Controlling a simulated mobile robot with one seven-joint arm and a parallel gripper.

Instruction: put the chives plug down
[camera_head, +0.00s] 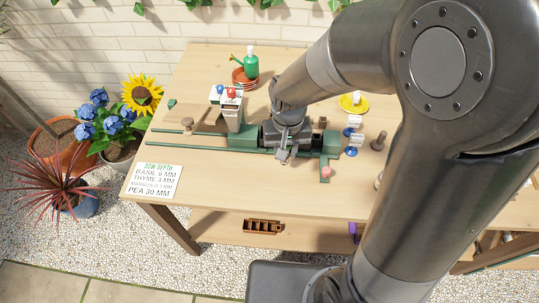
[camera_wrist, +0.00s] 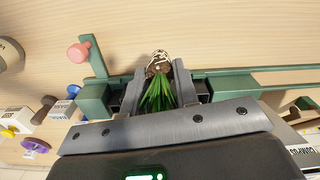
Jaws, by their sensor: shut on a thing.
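The chives plug shows in the wrist view as a tuft of green leaves (camera_wrist: 160,94) with a pale, root-wrapped plug at its far end. My gripper (camera_wrist: 158,72) is shut on it, one finger on each side. In the head view my gripper (camera_head: 283,154) is low over the bench, between the green blocks of a rail fixture (camera_head: 243,138). The plug is hard to make out there. I cannot tell whether its root end touches anything.
Green blocks stand close on both sides of my fingers. A pink knob (camera_head: 325,172) sticks out at the front right. A white-topped dispenser (camera_head: 232,113) stands left of my gripper. Labelled pegs (camera_head: 352,142) are to the right. A sow-depth card (camera_head: 153,181) lies front left.

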